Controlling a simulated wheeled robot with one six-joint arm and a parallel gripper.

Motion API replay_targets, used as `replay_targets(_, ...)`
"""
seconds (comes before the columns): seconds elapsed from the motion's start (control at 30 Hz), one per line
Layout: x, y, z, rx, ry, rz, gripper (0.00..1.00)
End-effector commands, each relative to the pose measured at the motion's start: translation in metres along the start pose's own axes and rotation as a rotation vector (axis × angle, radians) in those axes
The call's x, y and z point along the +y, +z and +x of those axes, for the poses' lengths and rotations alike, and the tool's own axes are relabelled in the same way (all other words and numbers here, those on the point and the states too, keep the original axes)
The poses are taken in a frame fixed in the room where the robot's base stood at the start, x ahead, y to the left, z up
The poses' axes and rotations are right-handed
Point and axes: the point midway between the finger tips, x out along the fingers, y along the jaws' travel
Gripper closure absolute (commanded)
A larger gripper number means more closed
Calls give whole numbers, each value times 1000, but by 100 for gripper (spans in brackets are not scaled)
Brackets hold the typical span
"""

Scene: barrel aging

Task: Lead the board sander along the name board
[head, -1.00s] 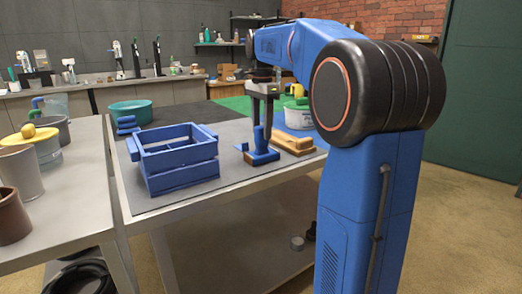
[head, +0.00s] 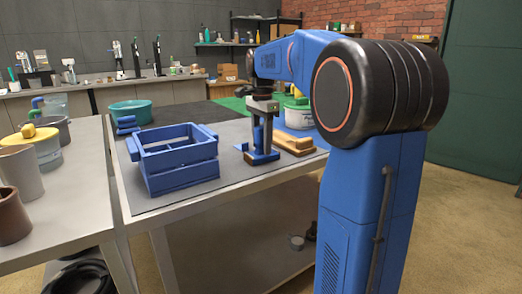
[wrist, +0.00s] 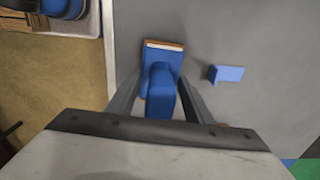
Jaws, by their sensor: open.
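The board sander (head: 262,156), blue with an upright handle, stands on the grey table. My gripper (head: 261,138) is upright above it, with its open fingers reaching down on either side of the handle. In the wrist view the blue sander (wrist: 161,68) lies between the two fingers, with a brown and white edge at its far end. I cannot tell whether either finger touches it. A tan wooden piece (head: 294,143), which looks like the name board, lies just right of the sander. Its face is too small to read.
A blue slatted crate (head: 180,168) stands left of the sander. A small blue block (wrist: 228,74) is right of the sander in the wrist view. A teal bowl (head: 131,113) and a white tub (head: 299,117) stand farther back. The table's front edge is close.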

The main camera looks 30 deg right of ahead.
Motion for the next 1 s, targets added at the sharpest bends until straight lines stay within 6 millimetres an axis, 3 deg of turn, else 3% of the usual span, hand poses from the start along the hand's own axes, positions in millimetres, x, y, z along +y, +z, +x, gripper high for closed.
replay_targets(1.0,0,0,-27,0,0,0,53)
